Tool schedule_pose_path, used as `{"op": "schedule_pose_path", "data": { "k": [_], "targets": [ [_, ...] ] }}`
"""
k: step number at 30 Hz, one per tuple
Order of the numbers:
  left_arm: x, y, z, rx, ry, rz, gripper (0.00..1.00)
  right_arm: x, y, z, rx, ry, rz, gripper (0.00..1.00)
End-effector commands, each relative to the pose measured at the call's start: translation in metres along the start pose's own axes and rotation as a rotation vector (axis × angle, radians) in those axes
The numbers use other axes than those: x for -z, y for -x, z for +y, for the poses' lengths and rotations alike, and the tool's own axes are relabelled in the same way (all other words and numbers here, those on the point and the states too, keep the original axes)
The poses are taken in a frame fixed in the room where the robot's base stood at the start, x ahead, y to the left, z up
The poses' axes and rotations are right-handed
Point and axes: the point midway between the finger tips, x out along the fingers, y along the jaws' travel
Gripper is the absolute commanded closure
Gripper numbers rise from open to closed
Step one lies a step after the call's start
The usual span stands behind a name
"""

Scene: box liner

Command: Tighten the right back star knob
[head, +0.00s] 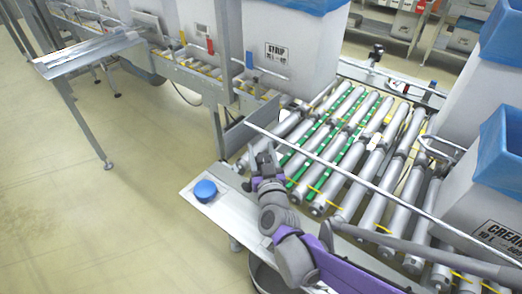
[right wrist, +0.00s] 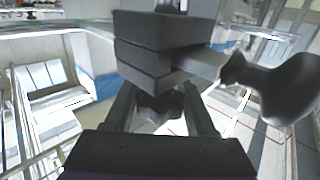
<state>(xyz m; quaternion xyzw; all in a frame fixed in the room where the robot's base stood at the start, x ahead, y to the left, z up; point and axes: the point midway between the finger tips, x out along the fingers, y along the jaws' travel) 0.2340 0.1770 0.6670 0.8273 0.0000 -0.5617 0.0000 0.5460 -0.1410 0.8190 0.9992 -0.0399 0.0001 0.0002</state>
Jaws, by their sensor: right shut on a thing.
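My right gripper (head: 266,164) is at the near left corner of the roller conveyor, by the end of the long guide rail. In the right wrist view its two fingers (right wrist: 162,112) are closed around a dark lobed star knob (right wrist: 160,106), below a stack of dark clamp blocks (right wrist: 160,45). In the head view the gripper hides this knob. I cannot tell the knob's turn angle. Another dark knob (head: 376,52) stands at the far side of the conveyor. My left gripper is not in view.
A thin guide rail (head: 345,172) crosses above the rollers (head: 345,130). A dark rounded handle (right wrist: 290,88) sits right of the blocks in the wrist view. Lined boxes (head: 495,205) stand at the right.

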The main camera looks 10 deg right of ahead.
Motion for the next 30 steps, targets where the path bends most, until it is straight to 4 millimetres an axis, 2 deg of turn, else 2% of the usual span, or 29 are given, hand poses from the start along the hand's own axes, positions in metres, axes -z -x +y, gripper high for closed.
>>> {"op": "schedule_pose_path", "data": {
  "k": [14, 30],
  "targets": [
    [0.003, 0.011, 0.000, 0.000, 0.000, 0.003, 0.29, 0.000, 0.001, 0.004, -0.204, -0.002, -0.002, 1.00],
    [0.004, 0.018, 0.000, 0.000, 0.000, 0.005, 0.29, -0.001, 0.005, 0.014, -0.554, -0.001, -0.002, 1.00]
  ]
}}
